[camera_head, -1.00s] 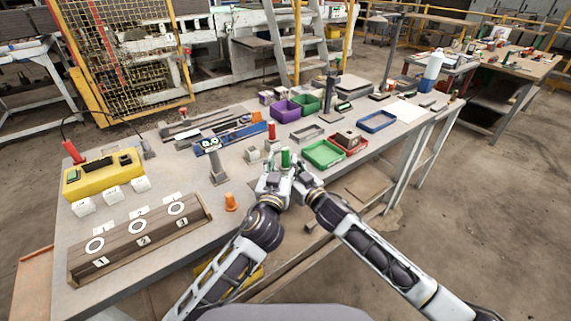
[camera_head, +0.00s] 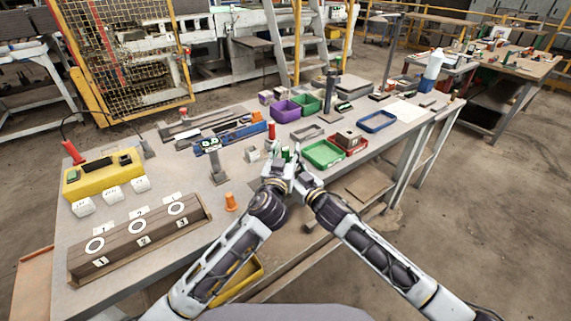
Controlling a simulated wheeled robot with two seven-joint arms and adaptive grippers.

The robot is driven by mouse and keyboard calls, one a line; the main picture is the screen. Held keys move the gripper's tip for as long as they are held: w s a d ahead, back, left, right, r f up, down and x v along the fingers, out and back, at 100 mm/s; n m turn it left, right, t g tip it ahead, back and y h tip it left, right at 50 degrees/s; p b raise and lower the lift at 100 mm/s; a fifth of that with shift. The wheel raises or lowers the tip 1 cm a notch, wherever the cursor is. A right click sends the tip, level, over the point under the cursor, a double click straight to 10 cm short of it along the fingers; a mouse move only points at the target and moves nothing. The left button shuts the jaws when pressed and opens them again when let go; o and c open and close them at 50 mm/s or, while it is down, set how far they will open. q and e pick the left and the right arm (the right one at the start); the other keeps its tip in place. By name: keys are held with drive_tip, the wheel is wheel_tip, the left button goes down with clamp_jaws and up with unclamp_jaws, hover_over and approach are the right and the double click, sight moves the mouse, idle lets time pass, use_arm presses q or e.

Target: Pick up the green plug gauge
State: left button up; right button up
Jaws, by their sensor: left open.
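The green plug gauge (camera_head: 285,153) stands upright near the table's front edge, left of the green tray. Only its upper part shows; my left gripper hides the rest. My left gripper (camera_head: 284,166) is open, with its fingers close around or in front of the gauge. I cannot tell whether they touch it. My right gripper (camera_head: 305,179) is close beside the left one, to its right; its jaws are too small and overlapped to read.
A red-topped gauge (camera_head: 271,132) stands just behind. The green tray (camera_head: 323,153) and a red tray (camera_head: 354,147) are to the right. An orange cone (camera_head: 230,201) and a wooden rack (camera_head: 140,240) with numbered rings are to the left.

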use_arm(q)
drive_tip(key=shift+w, duration=0.1)
idle(0.4)
clamp_jaws()
